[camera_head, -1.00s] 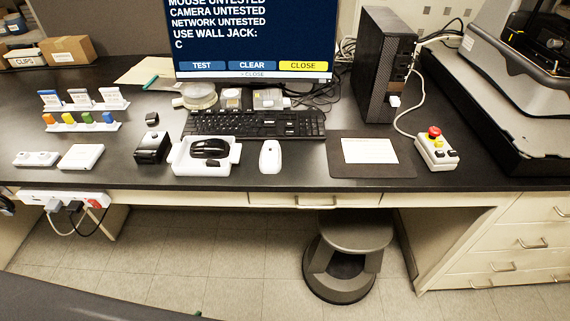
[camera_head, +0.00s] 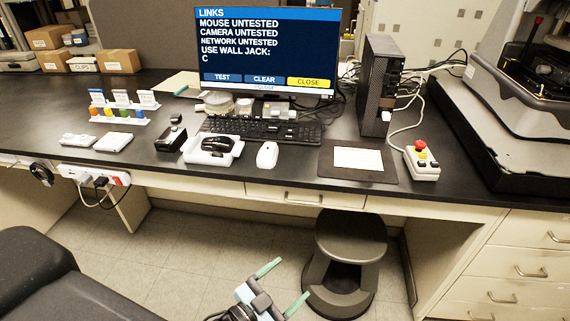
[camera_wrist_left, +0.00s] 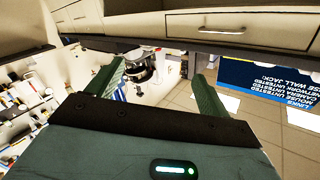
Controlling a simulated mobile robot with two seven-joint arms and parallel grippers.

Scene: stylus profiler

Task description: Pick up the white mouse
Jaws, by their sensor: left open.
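The white mouse (camera_head: 267,155) lies on the black bench top, right of a white tray (camera_head: 190,154) that holds a black mouse (camera_head: 217,143). My left gripper (camera_head: 283,285) is at the bottom of the head view, in front of the bench and lower than its top, well apart from the white mouse. Its two green fingers are spread with nothing between them. The left wrist view shows the open fingers (camera_wrist_left: 157,82) too, and no mouse can be made out there. My right gripper is in neither view.
A black keyboard (camera_head: 262,130) lies behind the white mouse. A dark mat (camera_head: 330,172) with a white sheet and a control box with a red button (camera_head: 421,158) are to the right. A round stool (camera_head: 347,240) stands under the bench near my left gripper.

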